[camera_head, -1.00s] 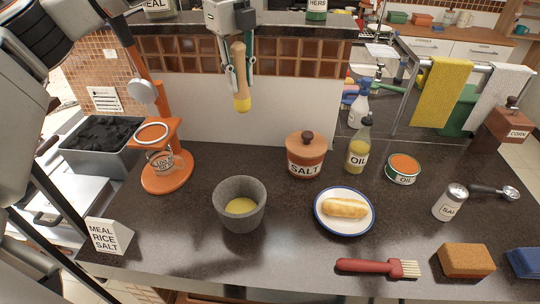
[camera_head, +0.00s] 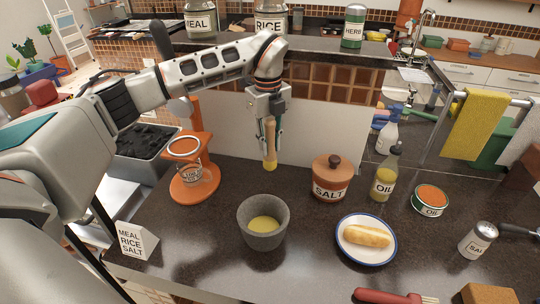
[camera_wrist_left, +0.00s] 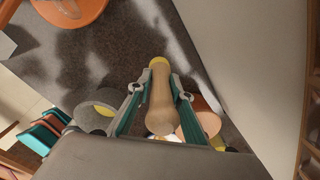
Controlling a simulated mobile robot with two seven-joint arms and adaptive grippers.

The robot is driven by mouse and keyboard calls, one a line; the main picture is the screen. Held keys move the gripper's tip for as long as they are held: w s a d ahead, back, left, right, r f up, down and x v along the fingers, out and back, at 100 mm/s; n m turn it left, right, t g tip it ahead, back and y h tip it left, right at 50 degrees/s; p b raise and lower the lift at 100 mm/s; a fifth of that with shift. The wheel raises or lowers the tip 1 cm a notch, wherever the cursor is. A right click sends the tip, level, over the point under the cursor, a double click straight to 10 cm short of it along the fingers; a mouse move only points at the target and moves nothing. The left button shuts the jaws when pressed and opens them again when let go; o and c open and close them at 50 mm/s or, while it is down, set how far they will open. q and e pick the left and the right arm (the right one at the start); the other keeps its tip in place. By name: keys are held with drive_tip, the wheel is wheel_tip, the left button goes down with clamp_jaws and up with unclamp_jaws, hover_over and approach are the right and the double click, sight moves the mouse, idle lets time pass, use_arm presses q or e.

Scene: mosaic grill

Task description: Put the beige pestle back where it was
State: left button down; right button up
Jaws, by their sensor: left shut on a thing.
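The beige pestle (camera_head: 270,140) hangs upright in my left gripper (camera_head: 270,128), which is shut on its upper part. Its lower tip is yellow. It is held in the air behind the grey stone mortar (camera_head: 263,233) in the head view. The mortar stands on the dark counter and has yellow stuff inside. In the left wrist view the pestle (camera_wrist_left: 161,105) lies between the two fingers of the left gripper (camera_wrist_left: 155,92), its yellow tip pointing away over the counter. My right gripper is not in view.
An orange stand (camera_head: 197,180) is left of the mortar. A white panel (camera_head: 335,138) rises behind. The counter is bare between stand and salt pot.

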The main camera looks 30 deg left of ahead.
sight(269, 120)
use_arm(q)
drive_tip(key=shift+f, duration=2.3)
drive_tip(key=shift+f, duration=0.15)
drive_tip(key=c, duration=1.8)
unclamp_jaws()
wheel_tip(269, 120, up, 12)
drive_tip(key=shift+s+r+b, duration=0.15)
drive_tip(key=shift+b, duration=0.35)
